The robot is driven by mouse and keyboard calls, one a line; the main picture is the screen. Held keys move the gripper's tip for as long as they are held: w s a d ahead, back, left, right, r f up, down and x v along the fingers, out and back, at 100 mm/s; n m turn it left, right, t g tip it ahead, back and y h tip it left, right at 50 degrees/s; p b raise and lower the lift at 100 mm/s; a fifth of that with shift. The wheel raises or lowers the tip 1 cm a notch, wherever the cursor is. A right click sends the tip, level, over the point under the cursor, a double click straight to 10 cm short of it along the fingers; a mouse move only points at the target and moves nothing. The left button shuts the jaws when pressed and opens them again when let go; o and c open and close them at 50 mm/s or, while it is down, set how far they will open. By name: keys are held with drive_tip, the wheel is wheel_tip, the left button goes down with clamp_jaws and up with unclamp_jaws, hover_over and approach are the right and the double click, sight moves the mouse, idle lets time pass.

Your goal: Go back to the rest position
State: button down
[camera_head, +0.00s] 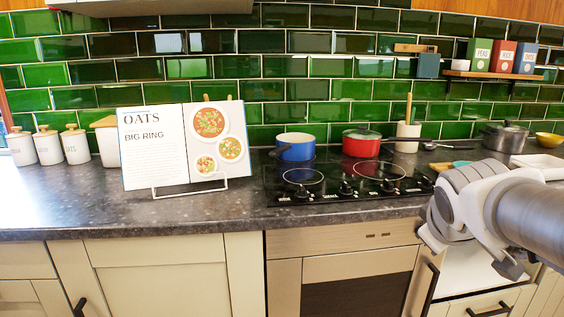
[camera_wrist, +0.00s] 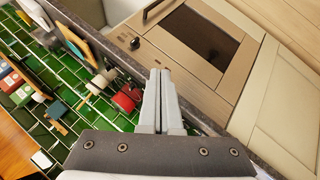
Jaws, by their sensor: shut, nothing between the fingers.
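My gripper (camera_wrist: 160,100) shows in the wrist view with its two fingers together, shut and empty. In that view it points over the counter edge, with the cooker front beyond it. In the head view my arm comes in from the right edge, in front of the counter to the right of the hob; the fingers cannot be made out there.
A black hob (camera_head: 340,184) carries a blue pot (camera_head: 297,150) and a red pot (camera_head: 361,146). An open cookbook (camera_head: 160,150) stands on a wire stand to the left. A dark lidded pot (camera_head: 505,138) stands at the right. The counter front left (camera_head: 80,215) is clear.

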drive_tip(key=s+a+f+m+g+y, duration=0.1)
drive_tip(key=s+a+f+m+y, duration=0.15)
drive_tip(key=s+a, duration=0.45)
drive_tip(key=s+a+f+m+g+y, duration=0.2)
drive_tip(key=s+a+f+m, duration=0.1)
drive_tip(key=s+a, duration=0.4)
wheel_tip(320, 180, up, 20)
drive_tip(key=d+p, duration=0.2)
drive_tip(key=p, duration=1.8)
drive_tip(key=shift+s+h, duration=0.15)
drive_tip(key=shift+h, duration=0.2)
drive_tip(key=shift+d, duration=0.15)
